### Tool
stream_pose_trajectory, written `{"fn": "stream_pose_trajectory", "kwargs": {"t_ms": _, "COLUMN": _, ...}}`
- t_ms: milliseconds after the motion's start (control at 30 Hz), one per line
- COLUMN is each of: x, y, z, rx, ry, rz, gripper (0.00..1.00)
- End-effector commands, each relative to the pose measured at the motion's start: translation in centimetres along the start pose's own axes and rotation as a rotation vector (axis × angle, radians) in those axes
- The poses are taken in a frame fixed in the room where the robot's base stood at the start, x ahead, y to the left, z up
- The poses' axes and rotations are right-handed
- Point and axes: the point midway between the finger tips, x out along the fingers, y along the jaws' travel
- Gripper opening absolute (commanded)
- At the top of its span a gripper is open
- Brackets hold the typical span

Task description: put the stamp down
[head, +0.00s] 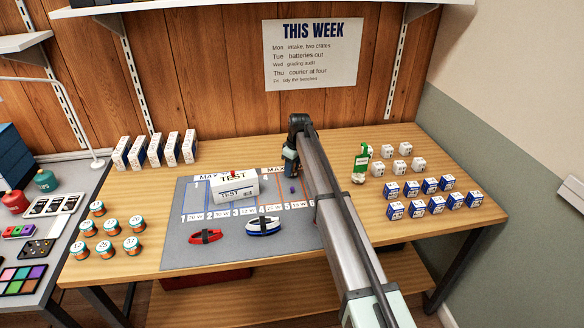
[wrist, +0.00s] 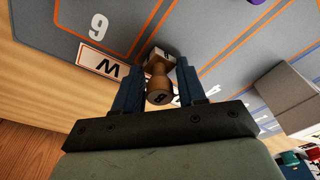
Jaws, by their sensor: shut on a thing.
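The stamp (wrist: 158,96) has a brown turned wooden handle with a dark mark on its end and a paler block at its far end. In the wrist view it sits between the two blue fingers of my gripper (wrist: 160,75), which is shut on it. The grey mat (wrist: 45,20) with orange lines lies beyond it; I cannot tell whether the stamp touches it. In the head view my gripper (head: 291,164) is over the back right part of the mat (head: 185,255). I cannot make out the stamp there.
A white TEST box (head: 243,188) stands on the mat, left of my gripper. A small purple piece (head: 292,189) lies close by. A red item (head: 205,237) and a blue-and-white item (head: 263,228) lie in front. A green bottle (head: 360,165) and several small boxes stand right.

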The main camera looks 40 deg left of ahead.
Motion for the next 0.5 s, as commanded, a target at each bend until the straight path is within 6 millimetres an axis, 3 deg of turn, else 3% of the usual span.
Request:
{"fn": "stream_pose_trajectory", "kwargs": {"t_ms": 333, "x": 0.25, "y": 0.0, "z": 0.04, "rx": 0.0, "ry": 0.0, "rz": 0.0, "gripper": 0.12}}
{"fn": "stream_pose_trajectory", "kwargs": {"t_ms": 367, "x": 0.21, "y": 0.01, "z": 0.03, "rx": 0.0, "ry": 0.0, "rz": 0.0, "gripper": 0.43}}
{"fn": "stream_pose_trajectory", "kwargs": {"t_ms": 500, "x": 0.18, "y": 0.0, "z": 0.02, "rx": 0.0, "ry": 0.0, "rz": 0.0, "gripper": 0.57}}
